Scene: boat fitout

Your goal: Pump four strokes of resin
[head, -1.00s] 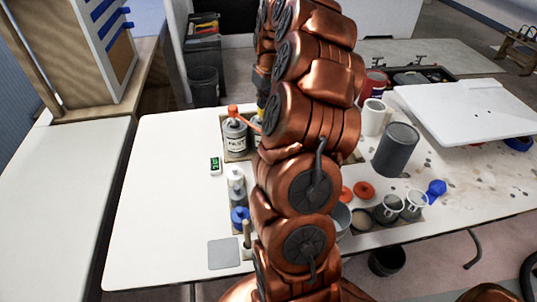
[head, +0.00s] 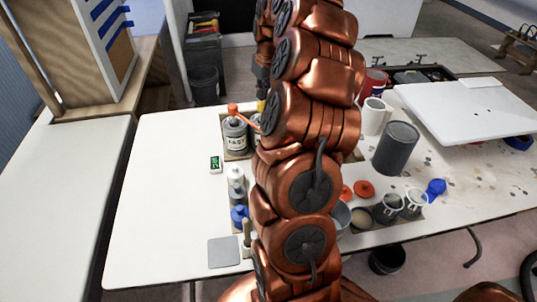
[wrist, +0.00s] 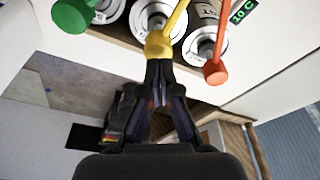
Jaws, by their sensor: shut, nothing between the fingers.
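Three pump bottles stand in a row in the wrist view, with a green pump head (wrist: 72,15), a yellow pump head (wrist: 158,44) and an orange pump head (wrist: 215,72). My gripper (wrist: 158,66) is shut and empty, its fingertips right at the yellow head; I cannot tell whether they touch. In the head view the orange-headed bottle (head: 236,137) reads "FAST". The yellow-headed bottle (head: 261,106) is mostly hidden behind my arm, and my gripper is hidden there too. The green-headed bottle is hidden in the head view.
White and blue-based bottles (head: 236,180), a grey pad (head: 223,252), several cups (head: 391,205) and a grey can (head: 396,148) stand on the white table (head: 160,200). The table's left part is clear.

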